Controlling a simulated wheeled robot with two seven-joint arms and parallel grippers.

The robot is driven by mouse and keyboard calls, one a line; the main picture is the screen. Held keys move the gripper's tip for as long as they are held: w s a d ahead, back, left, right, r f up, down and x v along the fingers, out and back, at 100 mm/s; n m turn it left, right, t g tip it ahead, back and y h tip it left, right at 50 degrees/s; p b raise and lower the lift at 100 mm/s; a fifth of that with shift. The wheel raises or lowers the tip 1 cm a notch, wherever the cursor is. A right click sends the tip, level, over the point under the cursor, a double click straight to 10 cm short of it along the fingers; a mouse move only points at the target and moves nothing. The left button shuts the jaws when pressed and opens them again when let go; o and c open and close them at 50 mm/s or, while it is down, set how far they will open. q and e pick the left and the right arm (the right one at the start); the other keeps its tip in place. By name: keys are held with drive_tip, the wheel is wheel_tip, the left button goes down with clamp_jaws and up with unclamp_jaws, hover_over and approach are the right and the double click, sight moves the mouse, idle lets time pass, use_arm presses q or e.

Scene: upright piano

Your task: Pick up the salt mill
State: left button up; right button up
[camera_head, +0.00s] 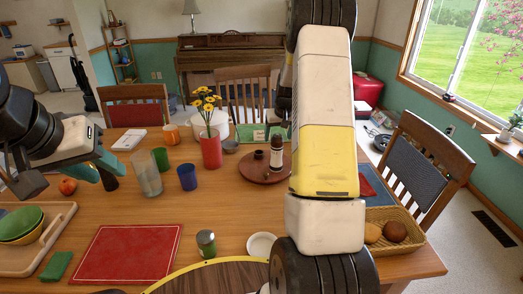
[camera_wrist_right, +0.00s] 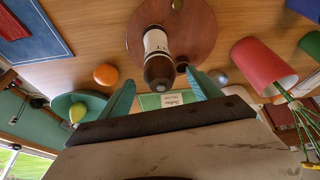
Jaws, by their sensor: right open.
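The salt mill (camera_head: 276,154), dark brown with a white label, stands on a round wooden board (camera_head: 256,172) in the head view. In the right wrist view the salt mill (camera_wrist_right: 158,45) shows with its dark top towards the camera. My right gripper (camera_wrist_right: 162,92) is open, its teal fingers on either side of the line to the mill's top. No contact is visible, and the distance is hard to judge. In the head view my right arm hides that gripper. My left gripper (camera_head: 105,170) is at the left above the table; its finger opening is not clear.
Near the board are a blue cup (camera_head: 187,177), a glass (camera_head: 147,174) and a red vase (camera_head: 211,150) with yellow flowers. A small dark pot (camera_head: 258,155) stands beside the mill. A bread basket (camera_head: 396,232) is at right. A green jar (camera_head: 206,243) stands by a red mat (camera_head: 130,254).

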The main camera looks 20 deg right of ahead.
sight(277, 144)
drive_tip(key=x, duration=0.6)
drive_tip(key=shift+s+f, duration=0.1)
drive_tip(key=shift+s, duration=0.1)
clamp_jaws()
